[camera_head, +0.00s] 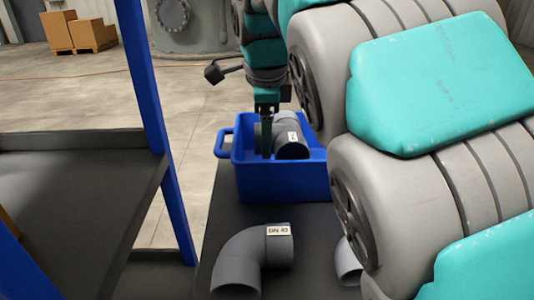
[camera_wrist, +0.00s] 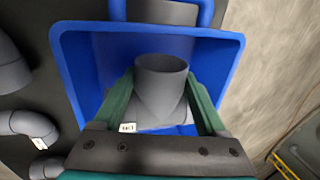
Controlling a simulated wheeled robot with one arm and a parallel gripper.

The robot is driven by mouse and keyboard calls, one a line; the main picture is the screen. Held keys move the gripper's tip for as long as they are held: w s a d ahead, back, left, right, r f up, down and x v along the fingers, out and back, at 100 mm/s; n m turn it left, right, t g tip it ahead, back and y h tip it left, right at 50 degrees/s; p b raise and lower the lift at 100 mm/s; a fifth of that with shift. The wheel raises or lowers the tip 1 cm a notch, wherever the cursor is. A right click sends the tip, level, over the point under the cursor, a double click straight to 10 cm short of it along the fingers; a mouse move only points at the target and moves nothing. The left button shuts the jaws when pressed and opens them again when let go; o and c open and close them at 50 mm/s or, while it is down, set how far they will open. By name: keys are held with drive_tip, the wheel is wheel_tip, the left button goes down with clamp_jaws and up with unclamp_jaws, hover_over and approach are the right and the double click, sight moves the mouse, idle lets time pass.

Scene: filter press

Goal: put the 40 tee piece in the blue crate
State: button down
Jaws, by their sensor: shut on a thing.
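The blue crate (camera_head: 300,182) stands on the dark table; it also shows in the wrist view (camera_wrist: 85,75). My gripper (camera_head: 266,150) points down into the crate. It is shut on a grey tee piece (camera_head: 291,150), with one green finger on each side of it in the wrist view (camera_wrist: 160,105). The tee (camera_wrist: 160,80) is within the crate's walls, its round open end facing the wrist camera. It has a small white label whose print is too small to read surely. I cannot tell whether the tee touches the crate's floor.
A grey elbow (camera_head: 250,258) with a white label lies on the table in front of the crate. Another grey fitting (camera_head: 347,262) lies to its right, partly hidden by my arm. A blue-posted shelf (camera_head: 160,130) stands at the left. Cardboard boxes (camera_head: 78,32) are far back.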

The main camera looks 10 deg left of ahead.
drive_tip(key=shift+f, duration=2.35)
drive_tip(key=shift+f, duration=0.15)
unclamp_jaws()
drive_tip(key=v, duration=1.2)
